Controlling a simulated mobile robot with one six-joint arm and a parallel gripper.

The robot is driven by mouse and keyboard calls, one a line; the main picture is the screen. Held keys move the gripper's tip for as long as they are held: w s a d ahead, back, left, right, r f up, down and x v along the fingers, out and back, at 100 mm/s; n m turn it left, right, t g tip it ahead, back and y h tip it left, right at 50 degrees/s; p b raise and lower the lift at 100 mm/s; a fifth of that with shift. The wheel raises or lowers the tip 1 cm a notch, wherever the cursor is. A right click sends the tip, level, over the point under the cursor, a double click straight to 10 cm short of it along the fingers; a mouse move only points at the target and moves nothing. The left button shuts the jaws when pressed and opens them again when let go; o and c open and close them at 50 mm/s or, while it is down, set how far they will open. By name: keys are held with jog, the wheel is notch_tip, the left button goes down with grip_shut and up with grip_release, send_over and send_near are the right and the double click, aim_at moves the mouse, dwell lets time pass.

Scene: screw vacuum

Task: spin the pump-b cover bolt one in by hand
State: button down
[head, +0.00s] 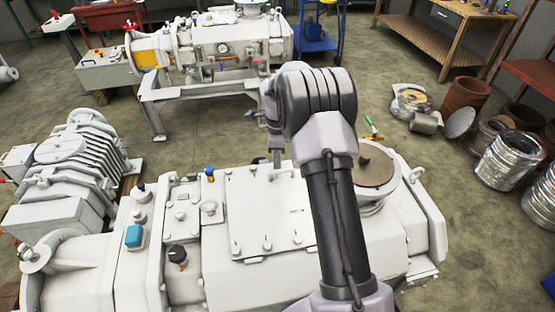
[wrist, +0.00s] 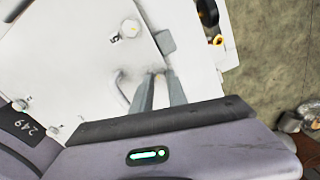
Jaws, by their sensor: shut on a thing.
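A white pump body (head: 385,245) fills the lower head view, with a flat cover plate (head: 262,210) on top. Bolts show along the plate's front edge, one of them at the left (head: 237,247). My gripper (head: 277,162) points down at the plate's far edge, partly hidden by my arm. In the wrist view my gripper (wrist: 160,75) has its two grey fingertips close together at the cover's white surface (wrist: 85,75). It is shut on a bolt that is mostly hidden between the tips. Another bolt (wrist: 130,28) stands on the cover, apart from the fingers.
A round tan-topped flange (head: 376,166) stands right of my arm. A blue knob (head: 209,172), blue box (head: 134,236) and black knob (head: 177,255) stand left of the cover. Another pump (head: 215,45) is behind.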

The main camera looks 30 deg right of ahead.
jog(key=shift+r, duration=0.1)
dwell(0.3)
jog(key=c, duration=1.3)
grip_release()
notch_tip(320, 180, up, 17)
jog(key=p, duration=0.5)
jog(key=shift+r+p, duration=0.15)
jog(key=shift+p, duration=0.2)
